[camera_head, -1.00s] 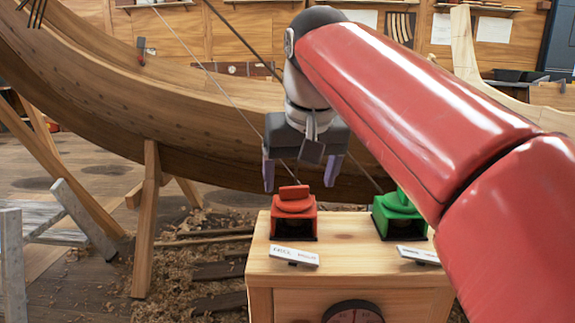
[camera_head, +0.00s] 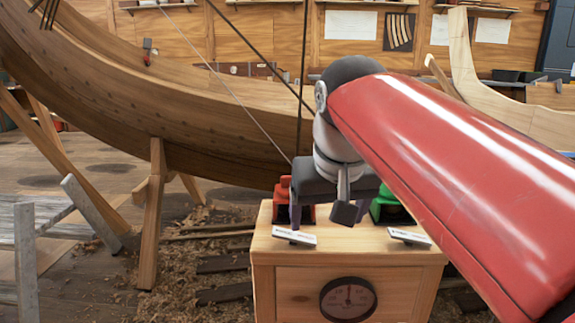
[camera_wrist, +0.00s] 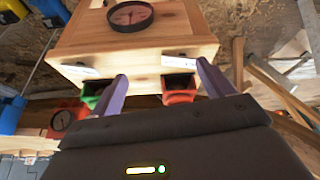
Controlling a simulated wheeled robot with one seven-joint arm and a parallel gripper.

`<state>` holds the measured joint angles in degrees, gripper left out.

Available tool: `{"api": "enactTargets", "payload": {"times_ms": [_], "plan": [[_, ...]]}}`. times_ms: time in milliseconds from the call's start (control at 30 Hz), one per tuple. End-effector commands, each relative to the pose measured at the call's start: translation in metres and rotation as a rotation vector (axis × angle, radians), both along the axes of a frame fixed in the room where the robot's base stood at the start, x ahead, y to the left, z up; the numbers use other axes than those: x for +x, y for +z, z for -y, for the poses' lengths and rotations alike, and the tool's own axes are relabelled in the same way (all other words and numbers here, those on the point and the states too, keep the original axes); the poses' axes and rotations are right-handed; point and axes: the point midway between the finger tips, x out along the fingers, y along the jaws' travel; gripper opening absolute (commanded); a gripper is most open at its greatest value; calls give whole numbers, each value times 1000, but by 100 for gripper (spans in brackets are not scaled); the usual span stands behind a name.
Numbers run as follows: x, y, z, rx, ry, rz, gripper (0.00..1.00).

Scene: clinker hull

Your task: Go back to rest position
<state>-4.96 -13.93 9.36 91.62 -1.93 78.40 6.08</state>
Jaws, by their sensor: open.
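My gripper (camera_head: 336,215) hangs over the wooden box (camera_head: 350,246), in front of a red object (camera_head: 308,213) and a green object (camera_head: 392,211) on the box's top, partly hiding both. In the wrist view, its two purple fingers stand apart with nothing between the tips (camera_wrist: 161,72). There the box (camera_wrist: 185,35) shows inverted, with the green object (camera_wrist: 92,94) near the left finger and the red object (camera_wrist: 180,84) near the right finger. I cannot tell whether the fingers touch either one. My red arm reaches in from the right.
Two small label plates (camera_head: 294,237) (camera_head: 408,237) lie at the box's front edge, above a round dial (camera_head: 348,298). A large wooden hull (camera_head: 200,125) on props (camera_head: 152,215) stands behind and left. Shavings and planks (camera_head: 215,265) litter the floor left of the box.

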Motion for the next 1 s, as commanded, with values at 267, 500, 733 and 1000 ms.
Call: {"api": "enactTargets", "payload": {"times_ms": [267, 500, 733, 1000], "plan": [[-54, -75, 48, -1, -66, 31, 80], [-113, -166, 84, 22, -123, 61, 80], [-132, -200, 92, 35, -140, 72, 80], [-132, -200, 92, 34, -140, 70, 80]]}}
